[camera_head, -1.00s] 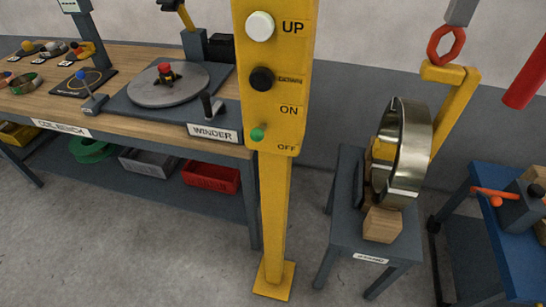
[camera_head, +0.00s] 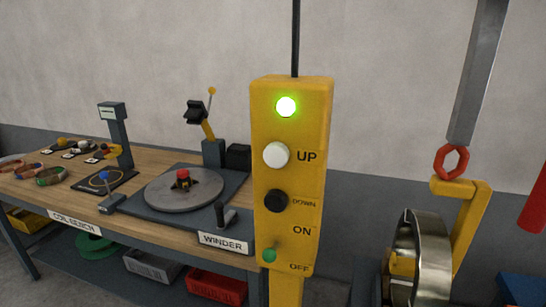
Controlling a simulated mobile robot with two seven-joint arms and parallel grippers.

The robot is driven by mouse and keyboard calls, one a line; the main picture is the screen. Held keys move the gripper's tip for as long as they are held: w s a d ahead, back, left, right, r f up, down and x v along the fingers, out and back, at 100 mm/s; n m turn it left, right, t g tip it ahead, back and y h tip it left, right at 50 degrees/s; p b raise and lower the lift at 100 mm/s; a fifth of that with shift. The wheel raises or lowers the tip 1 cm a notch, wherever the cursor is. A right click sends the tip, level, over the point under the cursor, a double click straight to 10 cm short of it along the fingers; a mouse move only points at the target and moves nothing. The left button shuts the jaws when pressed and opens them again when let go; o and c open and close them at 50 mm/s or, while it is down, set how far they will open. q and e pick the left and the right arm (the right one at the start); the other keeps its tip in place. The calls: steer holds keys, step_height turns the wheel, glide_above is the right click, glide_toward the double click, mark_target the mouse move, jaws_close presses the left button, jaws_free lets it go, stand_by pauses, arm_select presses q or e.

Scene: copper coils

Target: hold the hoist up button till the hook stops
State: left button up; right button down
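The yellow hoist control box (camera_head: 290,175) stands on a post in the middle of the view. Its white UP button (camera_head: 276,155) is above the black DOWN button (camera_head: 276,201). A green lamp (camera_head: 286,106) at the top is lit. A green ON/OFF switch (camera_head: 269,255) sits near the bottom. At right, the red hook link (camera_head: 451,162) hangs below a grey bar (camera_head: 476,75) and meets the top of a yellow C-shaped hanger (camera_head: 464,212). A shiny metal coil (camera_head: 430,260) is around the hanger's lower arm. Neither of my grippers is in view.
The coil bench (camera_head: 140,200) at left carries a winder turntable (camera_head: 184,189), a crank and several small coils. Bins, including a red one (camera_head: 216,287), are underneath. A red cylinder (camera_head: 533,205) is at the right edge. A blue surface (camera_head: 524,289) shows at lower right.

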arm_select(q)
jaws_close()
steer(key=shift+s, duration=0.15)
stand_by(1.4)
